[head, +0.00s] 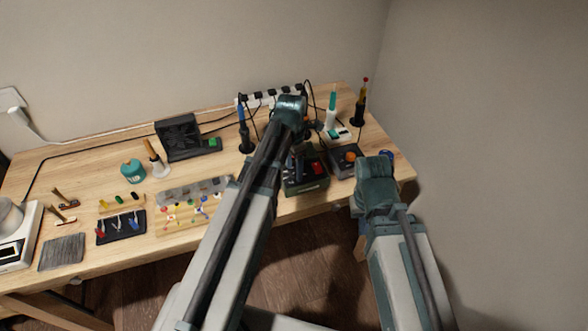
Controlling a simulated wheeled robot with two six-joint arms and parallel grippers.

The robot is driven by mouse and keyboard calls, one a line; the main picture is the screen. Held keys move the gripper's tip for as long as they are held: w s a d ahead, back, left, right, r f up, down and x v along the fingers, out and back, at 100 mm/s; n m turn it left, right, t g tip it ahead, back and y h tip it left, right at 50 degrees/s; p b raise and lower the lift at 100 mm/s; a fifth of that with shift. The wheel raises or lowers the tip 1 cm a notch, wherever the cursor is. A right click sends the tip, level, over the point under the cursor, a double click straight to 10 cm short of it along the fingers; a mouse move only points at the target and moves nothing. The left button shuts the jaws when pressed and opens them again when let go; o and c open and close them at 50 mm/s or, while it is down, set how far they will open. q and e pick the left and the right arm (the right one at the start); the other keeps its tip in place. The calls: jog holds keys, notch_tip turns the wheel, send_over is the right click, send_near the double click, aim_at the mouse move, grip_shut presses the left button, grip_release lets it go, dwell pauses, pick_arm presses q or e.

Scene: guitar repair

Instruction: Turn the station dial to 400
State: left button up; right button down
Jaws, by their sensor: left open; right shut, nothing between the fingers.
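A dark station box (343,165) with an orange knob (350,156) stands near the right end of the bench. A second, dark green box (306,185) with a red part stands just left of it. Which one carries the station dial, and any numbers on it, are too small to tell. My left gripper (298,160) hangs above the green box, open, partly hidden by its own arm, left of the orange knob. My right arm's wrist shows in front of the bench's right end, right of and below the dark station; its fingers are hidden.
A power strip (250,101) with cables runs along the back wall. Holders with a teal-tipped tool (332,100) and an orange-tipped tool (362,95) stand behind the stations. A black fan unit (180,135), a parts tray (190,216) and a tool mat (121,227) lie left.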

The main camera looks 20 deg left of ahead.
pick_arm(q)
grip_shut()
